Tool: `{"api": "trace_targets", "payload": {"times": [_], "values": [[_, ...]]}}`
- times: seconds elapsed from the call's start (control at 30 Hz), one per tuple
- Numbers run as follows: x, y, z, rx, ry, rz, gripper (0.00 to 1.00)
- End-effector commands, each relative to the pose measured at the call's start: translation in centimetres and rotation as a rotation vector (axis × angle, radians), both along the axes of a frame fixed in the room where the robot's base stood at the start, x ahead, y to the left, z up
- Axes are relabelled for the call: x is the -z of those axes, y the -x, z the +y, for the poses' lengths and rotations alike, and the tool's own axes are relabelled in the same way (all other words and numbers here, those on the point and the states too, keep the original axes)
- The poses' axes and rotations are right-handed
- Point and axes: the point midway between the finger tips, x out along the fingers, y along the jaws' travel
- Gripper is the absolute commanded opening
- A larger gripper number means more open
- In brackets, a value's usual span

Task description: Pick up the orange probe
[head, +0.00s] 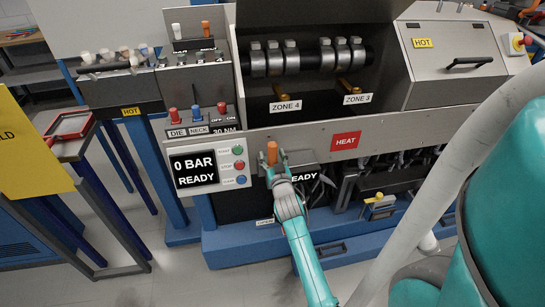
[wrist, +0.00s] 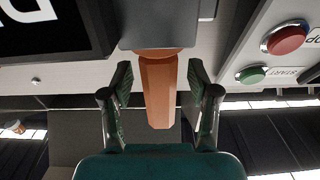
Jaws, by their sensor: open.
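The orange probe (head: 272,149) stands at the machine's front, just right of the 0 BAR READY display. In the wrist view its faceted orange handle (wrist: 158,92) runs out from a grey block (wrist: 160,30). My gripper (head: 273,160) is open around the handle. In the wrist view one finger of my gripper (wrist: 160,78) is on each side of the handle, with a visible gap on both sides. The gripper hides the lower part of the probe in the head view. A second orange-handled piece (head: 206,27) stands in the upper rack beside a white one.
The display panel (head: 195,168) with green, red and blue buttons is close left of my gripper. A red HEAT sign (head: 345,141) is to the right. Dark cables (head: 400,160) hang below the panel. A red-framed tray (head: 70,126) is at the left.

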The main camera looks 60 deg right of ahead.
Motion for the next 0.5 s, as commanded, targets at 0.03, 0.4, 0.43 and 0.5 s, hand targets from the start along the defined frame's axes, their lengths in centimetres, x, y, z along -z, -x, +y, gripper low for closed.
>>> {"api": "trace_targets", "payload": {"times": [0.03, 0.4, 0.43, 0.5], "values": [[0.01, 0.01, 0.02, 0.0, 0.0, 0.0, 0.6], [-0.03, 0.03, 0.04, 0.0, 0.001, -0.001, 0.0], [-0.03, 0.03, 0.04, 0.0, 0.001, -0.001, 0.0], [-0.03, 0.03, 0.04, 0.0, 0.001, -0.001, 0.0]]}}
